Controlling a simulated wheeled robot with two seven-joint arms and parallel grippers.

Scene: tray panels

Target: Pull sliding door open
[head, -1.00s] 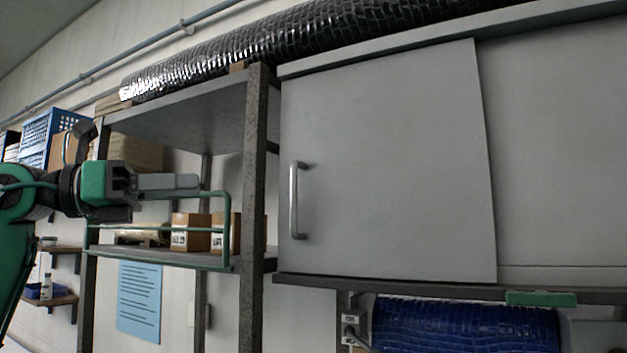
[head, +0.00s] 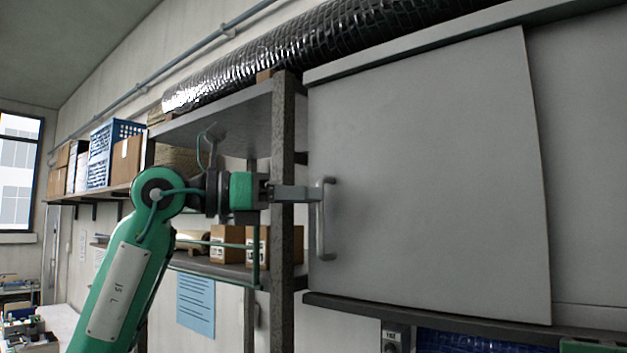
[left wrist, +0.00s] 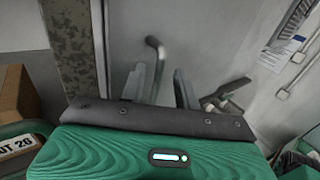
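The sliding door (head: 430,180) is a flat grey panel at the front of a wall cabinet, with its left edge by the dark shelf post. Its upright metal handle (head: 322,220) is near that left edge. My left gripper (head: 312,193) reaches from the left to the handle's upper part. In the left wrist view my left gripper (left wrist: 158,88) has its two fingers apart, with the handle (left wrist: 159,62) showing between them. I cannot tell if they touch it. What seems to be my right gripper (left wrist: 228,92) shows small at the right there; its finger state is unclear.
The shelf post (head: 283,150) stands close beside the handle, behind my left gripper. Cardboard boxes (head: 228,240) sit on the open shelf to its left, behind a green rail. A ribbed duct (head: 300,50) runs above the cabinet.

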